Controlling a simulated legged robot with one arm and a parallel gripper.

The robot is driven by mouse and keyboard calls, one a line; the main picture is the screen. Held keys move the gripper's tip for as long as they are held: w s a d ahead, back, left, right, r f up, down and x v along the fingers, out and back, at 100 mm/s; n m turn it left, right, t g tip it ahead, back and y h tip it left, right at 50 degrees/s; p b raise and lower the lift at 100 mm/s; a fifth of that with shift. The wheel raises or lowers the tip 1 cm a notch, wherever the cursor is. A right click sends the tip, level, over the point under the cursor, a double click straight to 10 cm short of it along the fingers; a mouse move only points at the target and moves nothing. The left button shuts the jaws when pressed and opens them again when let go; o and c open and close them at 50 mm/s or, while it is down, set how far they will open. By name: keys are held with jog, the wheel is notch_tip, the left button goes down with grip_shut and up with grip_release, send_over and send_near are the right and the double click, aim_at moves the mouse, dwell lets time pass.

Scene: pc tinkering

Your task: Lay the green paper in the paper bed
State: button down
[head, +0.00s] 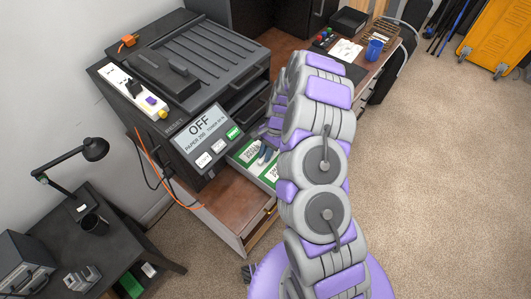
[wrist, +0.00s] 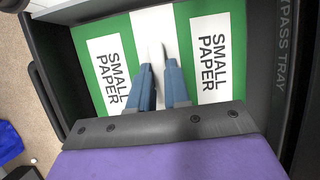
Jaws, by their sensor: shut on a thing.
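The green paper (wrist: 225,60) is a green stack with two white "SMALL PAPER" labels and a white strip between them. My gripper (wrist: 160,68) is shut on the green paper at the white strip, its two blue fingers close together. In the wrist view the paper lies within the dark walls of a tray marked "...PASS TRAY" (wrist: 283,75); I cannot tell whether it rests on the bottom. In the head view the green paper (head: 246,153) shows at the printer's front, partly hidden by my arm, with my gripper (head: 265,153) over it.
The dark printer (head: 200,70) stands on a wooden desk, its screen (head: 203,131) reading "OFF". A power strip (head: 130,88) lies on the printer's left side. A blue mug (head: 375,49) stands at the back right.

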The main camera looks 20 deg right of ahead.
jog(key=shift+f, duration=0.25)
jog(key=c, duration=1)
grip_release()
jog(key=p+v, duration=0.2)
jog(key=v, duration=1.5)
jog(key=shift+w+d+r+p, duration=0.1)
jog(key=shift+p, duration=0.3)
